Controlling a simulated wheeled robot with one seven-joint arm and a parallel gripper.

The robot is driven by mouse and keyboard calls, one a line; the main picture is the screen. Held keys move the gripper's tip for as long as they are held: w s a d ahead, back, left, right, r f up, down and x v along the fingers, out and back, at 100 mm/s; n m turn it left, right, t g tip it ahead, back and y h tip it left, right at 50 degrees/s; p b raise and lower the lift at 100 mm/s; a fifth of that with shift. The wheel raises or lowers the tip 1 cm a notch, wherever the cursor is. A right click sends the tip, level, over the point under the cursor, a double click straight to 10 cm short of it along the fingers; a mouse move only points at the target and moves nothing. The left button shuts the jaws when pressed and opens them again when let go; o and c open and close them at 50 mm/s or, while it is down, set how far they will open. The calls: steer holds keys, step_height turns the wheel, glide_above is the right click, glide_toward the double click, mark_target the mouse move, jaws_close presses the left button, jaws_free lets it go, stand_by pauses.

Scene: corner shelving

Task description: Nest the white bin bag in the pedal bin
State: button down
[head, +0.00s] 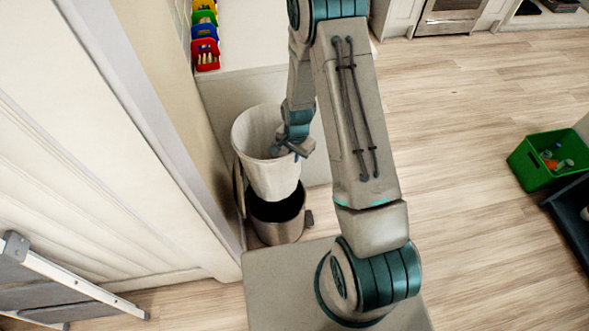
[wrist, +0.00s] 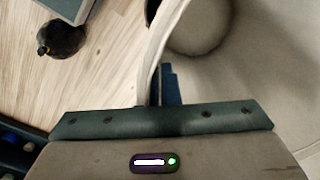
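The white bin bag (head: 256,140) is an open, bucket-shaped liner and hangs roughly upright in the head view. My gripper (head: 291,148) is shut on the right side of its rim. In the wrist view the bag's rim (wrist: 152,65) runs up from between the fingers of my gripper (wrist: 165,98), with its pale inside (wrist: 270,70) to the right. The pedal bin (head: 276,231) stands on the floor below, dark inside, its lid (head: 239,190) raised on the left. The bag's bottom overlaps the bin's mouth; I cannot tell whether it is above or just inside.
A pale wall and panel (head: 90,165) stand close on the left. A counter (head: 250,45) with coloured racks (head: 206,53) is behind. A step ladder (head: 75,285) lies at lower left. A green crate (head: 530,165) is far right. The floor (head: 470,130) between is clear.

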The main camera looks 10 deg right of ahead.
mark_target(294, 171)
steer(key=shift+f+b, duration=4)
steer(key=shift+f, duration=0.25)
steer(key=shift+s+a, duration=0.1)
steer(key=shift+f+b, duration=0.3)
steer(key=shift+b, duration=0.15)
step_height(294, 171, down, 37)
steer(key=b, duration=3)
steer(key=shift+r, duration=0.15)
steer(key=c, duration=1.6)
jaws_free()
steer(key=shift+s, duration=0.1)
